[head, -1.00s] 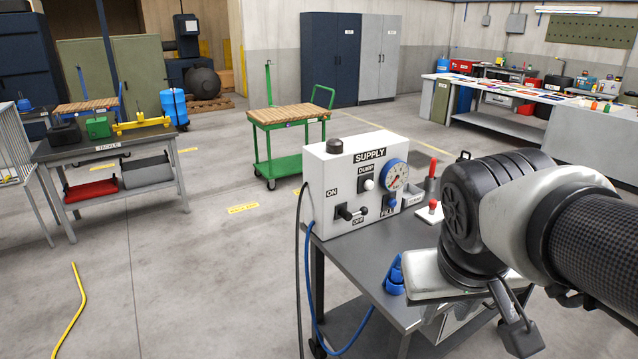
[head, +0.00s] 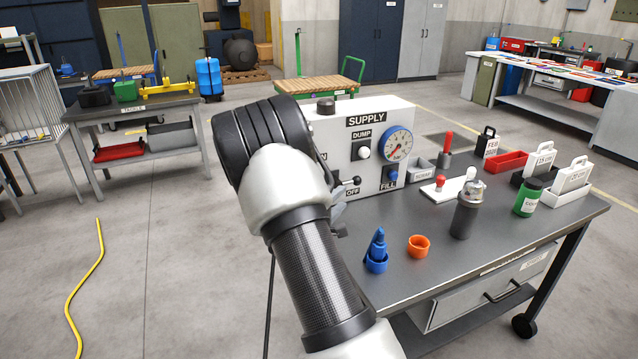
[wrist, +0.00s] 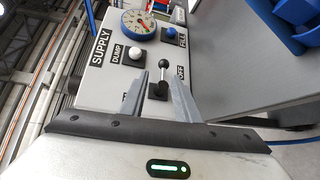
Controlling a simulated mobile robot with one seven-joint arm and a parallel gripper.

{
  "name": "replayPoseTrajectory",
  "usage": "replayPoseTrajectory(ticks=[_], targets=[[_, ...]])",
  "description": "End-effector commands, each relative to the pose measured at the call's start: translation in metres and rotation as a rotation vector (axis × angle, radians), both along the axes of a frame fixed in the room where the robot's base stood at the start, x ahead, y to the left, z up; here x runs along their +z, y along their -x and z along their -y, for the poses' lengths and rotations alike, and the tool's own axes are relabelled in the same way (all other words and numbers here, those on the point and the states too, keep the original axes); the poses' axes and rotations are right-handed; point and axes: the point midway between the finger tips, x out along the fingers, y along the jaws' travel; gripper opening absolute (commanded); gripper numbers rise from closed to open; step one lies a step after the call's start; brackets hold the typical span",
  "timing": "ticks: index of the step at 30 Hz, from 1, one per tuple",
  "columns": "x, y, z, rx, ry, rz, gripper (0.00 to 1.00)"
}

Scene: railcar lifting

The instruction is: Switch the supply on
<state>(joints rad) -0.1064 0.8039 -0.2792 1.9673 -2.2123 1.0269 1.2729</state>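The white supply box (head: 345,125) stands on the grey bench with its SUPPLY label, gauge, DUMP and FILL knobs showing. In the wrist view the lever (wrist: 162,67) stands between the two grey fingers of my gripper (wrist: 156,83). The fingers are apart, one on each side, with a gap to the lever; contact is not visible. OFF is on the right in the wrist view. The lever's exact setting is unclear.
On the bench are a blue bottle (head: 377,250), an orange ring (head: 418,245), a grey canister (head: 466,210), a green jar (head: 528,198) and a red-knobbed plate (head: 440,187). A yellow hose (head: 98,260) lies on the floor at left.

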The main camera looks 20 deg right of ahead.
Motion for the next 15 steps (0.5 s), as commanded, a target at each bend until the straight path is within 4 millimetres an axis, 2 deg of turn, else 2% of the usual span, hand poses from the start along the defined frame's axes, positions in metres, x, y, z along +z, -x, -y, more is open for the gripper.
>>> replayPoseTrajectory(ticks=[1, 3, 7, 15], targets=[[-0.012, -0.006, -0.003, 0.029, 0.010, -0.010, 0.29], [-0.019, -0.011, -0.006, 0.055, 0.016, -0.014, 0.29], [-0.023, -0.018, -0.003, 0.069, 0.019, -0.015, 0.29], [-0.029, -0.048, 0.034, 0.066, 0.021, -0.015, 0.29]])
